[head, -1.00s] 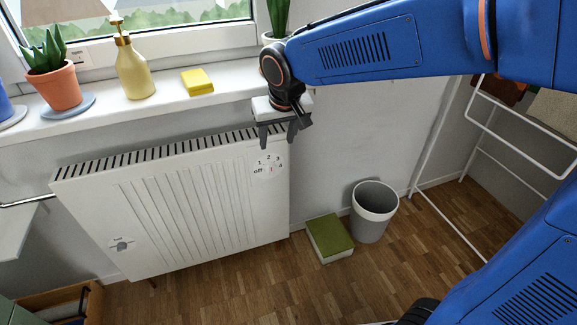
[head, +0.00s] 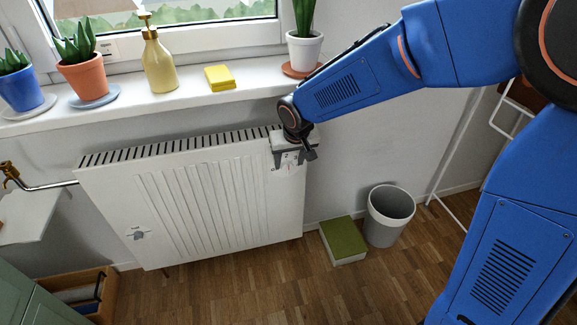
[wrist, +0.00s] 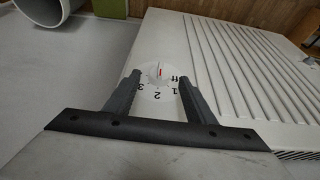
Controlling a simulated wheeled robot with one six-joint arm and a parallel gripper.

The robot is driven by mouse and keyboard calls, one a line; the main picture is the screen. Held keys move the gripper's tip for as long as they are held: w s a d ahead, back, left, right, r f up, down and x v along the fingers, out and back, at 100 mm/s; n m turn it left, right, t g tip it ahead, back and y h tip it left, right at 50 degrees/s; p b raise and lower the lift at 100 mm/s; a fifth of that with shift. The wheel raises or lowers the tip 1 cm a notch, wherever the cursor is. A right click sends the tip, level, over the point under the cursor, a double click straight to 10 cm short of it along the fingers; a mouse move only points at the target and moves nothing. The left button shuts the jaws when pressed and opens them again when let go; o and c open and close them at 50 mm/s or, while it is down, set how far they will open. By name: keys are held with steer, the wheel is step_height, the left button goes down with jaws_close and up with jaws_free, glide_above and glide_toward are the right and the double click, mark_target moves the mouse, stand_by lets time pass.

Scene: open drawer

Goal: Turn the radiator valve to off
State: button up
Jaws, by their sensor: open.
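The radiator valve is a round white dial (wrist: 157,90) at the upper right of the white radiator's (head: 215,205) front. In the wrist view it shows 1, 2, 3, a partly visible "off" and a short red mark on the knob near its middle. I cannot tell for sure which marking the red mark points to. My gripper (head: 293,159) is open at the radiator's upper right corner, its fingers in front of the dial. In the wrist view the fingers (wrist: 159,78) stand on either side of the dial's middle. I cannot tell whether they touch it. In the head view they partly hide the dial.
A second small knob (head: 138,235) is at the radiator's lower left. The sill above holds a yellow bottle (head: 159,65), a yellow sponge (head: 219,77) and potted plants. A green-topped box (head: 344,240) and a bin (head: 388,214) stand on the floor to the right. An open drawer (head: 85,295) is lower left.

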mark_target(288, 165)
steer(key=shift+x, duration=2)
steer(key=c, duration=1)
